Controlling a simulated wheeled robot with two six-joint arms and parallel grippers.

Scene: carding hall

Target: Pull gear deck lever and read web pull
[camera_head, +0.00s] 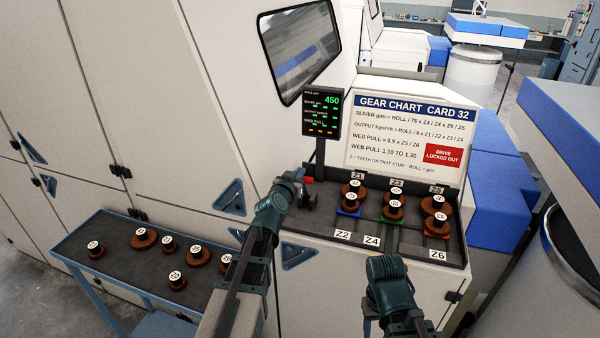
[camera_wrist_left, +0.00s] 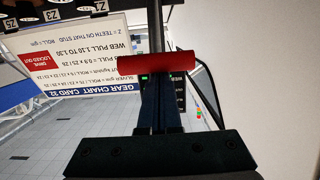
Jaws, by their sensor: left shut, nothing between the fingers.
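The lever's red handle (camera_head: 309,180) shows at the left end of the gear deck (camera_head: 405,244). My left gripper (camera_head: 294,178) is beside it, shut and empty. In the left wrist view the red handle (camera_wrist_left: 156,64) lies crosswise at the tips of my shut fingers (camera_wrist_left: 160,95); whether they touch cannot be told. The display (camera_head: 322,113) reads 450 for roll; its other rows, web pull included, show only small green marks. Brown gears (camera_head: 396,206) with white number labels stand on the deck by labels Z1 to Z6.
The gear chart card (camera_head: 408,130) stands behind the deck, with a red "drive locked out" sign (camera_head: 443,155). A side tray (camera_head: 120,265) at lower left holds several loose gears (camera_head: 144,238). Blue machine covers and a large can (camera_head: 575,255) stand at the right.

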